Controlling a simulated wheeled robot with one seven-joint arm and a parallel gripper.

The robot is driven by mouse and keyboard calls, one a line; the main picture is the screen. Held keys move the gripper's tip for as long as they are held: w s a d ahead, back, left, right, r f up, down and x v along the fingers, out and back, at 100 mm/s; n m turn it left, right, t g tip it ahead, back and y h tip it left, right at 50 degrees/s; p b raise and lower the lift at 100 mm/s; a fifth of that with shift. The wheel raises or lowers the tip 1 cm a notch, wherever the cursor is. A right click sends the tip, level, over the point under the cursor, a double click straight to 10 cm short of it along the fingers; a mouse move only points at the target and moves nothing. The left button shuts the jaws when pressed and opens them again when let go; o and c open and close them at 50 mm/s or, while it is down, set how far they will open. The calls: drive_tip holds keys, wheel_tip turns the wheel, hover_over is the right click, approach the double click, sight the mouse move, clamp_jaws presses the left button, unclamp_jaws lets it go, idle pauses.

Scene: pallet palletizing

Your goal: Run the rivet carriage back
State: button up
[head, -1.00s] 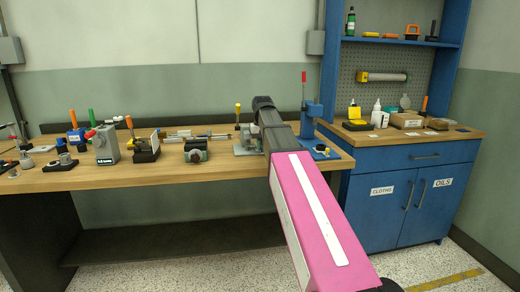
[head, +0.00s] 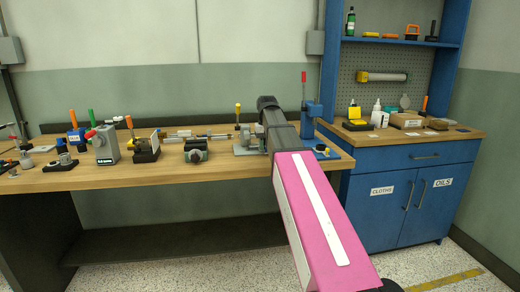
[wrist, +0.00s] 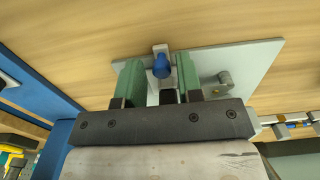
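In the wrist view, my gripper (wrist: 158,66) has its two green fingers apart. A blue-tipped knob or handle (wrist: 161,66) stands between them, with a visible gap on each side. It rises from a fixture on a pale grey plate (wrist: 258,62) lying on the wooden bench. In the head view, a grey fixture (head: 246,140) on the bench lies just left of my arm's end, partly hidden by it. It may be the rivet carriage, but I cannot tell for certain. My gripper itself is hidden behind my arm there.
A blue lever press (head: 310,118) with a red-tipped handle stands right of my arm's end. A slide rail (head: 195,135), a black clamp (head: 196,151) and a grey box with a red lever (head: 105,147) stand to the left. A blue cabinet (head: 405,185) adjoins the bench at right.

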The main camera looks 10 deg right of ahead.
drive_tip(key=shift+o, duration=0.6)
drive_tip(key=shift+r, duration=0.1)
drive_tip(key=shift+r, duration=2.4)
